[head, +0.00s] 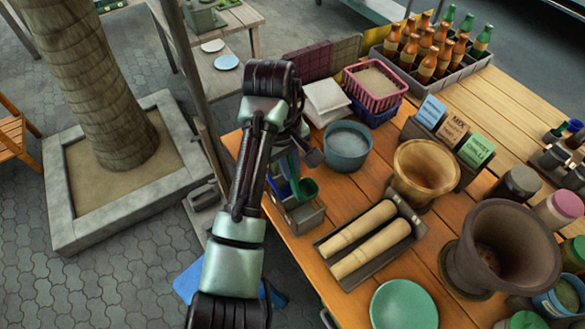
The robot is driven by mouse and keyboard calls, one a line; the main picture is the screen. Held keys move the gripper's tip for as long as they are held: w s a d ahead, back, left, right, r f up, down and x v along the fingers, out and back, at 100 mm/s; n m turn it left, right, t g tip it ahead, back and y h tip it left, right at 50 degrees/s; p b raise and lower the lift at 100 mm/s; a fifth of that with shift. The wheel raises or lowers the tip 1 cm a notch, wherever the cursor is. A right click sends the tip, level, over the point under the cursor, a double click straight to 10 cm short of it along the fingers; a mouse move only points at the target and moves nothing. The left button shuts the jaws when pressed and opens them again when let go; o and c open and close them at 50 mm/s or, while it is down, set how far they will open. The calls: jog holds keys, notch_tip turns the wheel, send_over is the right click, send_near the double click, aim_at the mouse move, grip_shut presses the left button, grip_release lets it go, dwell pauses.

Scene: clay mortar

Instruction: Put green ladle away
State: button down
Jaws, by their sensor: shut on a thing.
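The green ladle (306,188) shows just right of my forearm, its bowl low and its handle rising toward my gripper (296,152). My gripper is shut on the ladle's handle; my own arm hides most of the fingers. The ladle is upright, over or partly inside a small grey divided holder (305,218) at the table's left edge. I cannot tell whether its bowl touches the holder. Something blue (280,189) shows in the holder's left part, partly hidden by my arm.
A blue-grey pot (347,147) stands right of the gripper. A tray with two wooden pestles (372,238), a clay mortar (425,172) and a large dark mortar (502,250) stand nearby. A green plate (404,306) lies in front. Pink and blue baskets (374,86) and a bottle crate (425,85) are behind.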

notch_tip(320, 180, down, 13)
jog(key=b, duration=0.7)
jog(key=shift+r, duration=0.2)
dwell(0.4)
jog(key=c, duration=0.8)
grip_release()
jog(key=shift+c, duration=0.2)
notch_tip(320, 180, up, 13)
jog(key=s+a+p, duration=0.1)
jog(key=p, duration=0.3)
jog(key=shift+a, duration=0.15)
